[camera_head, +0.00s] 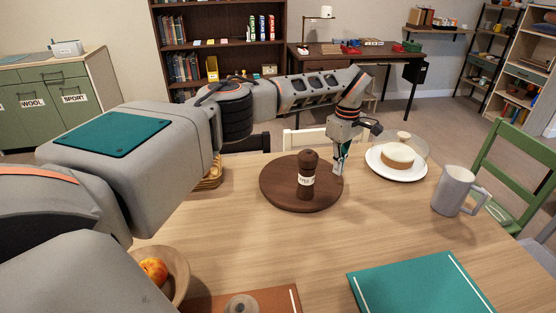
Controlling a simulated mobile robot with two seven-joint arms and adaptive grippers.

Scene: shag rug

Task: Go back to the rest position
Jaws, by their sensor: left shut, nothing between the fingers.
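My left arm comes in from the left and reaches out over the wooden table (225,235). My left gripper (339,170) points down at the right edge of a round dark wooden board (275,190). It is shut with nothing in it. A dark brown pepper mill (307,178) with a pale label stands upright on the board, just left of the gripper and apart from it. I cannot tell whether the fingertips touch the board. My right gripper is not in view.
A white plate with a cake (397,157) and a clear cover stands right of the gripper. A grey pitcher (453,191), a teal placemat (420,285), a brown placemat (275,301) and a fruit bowl (178,270) are on the table. A green chair (508,165) stands at the right.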

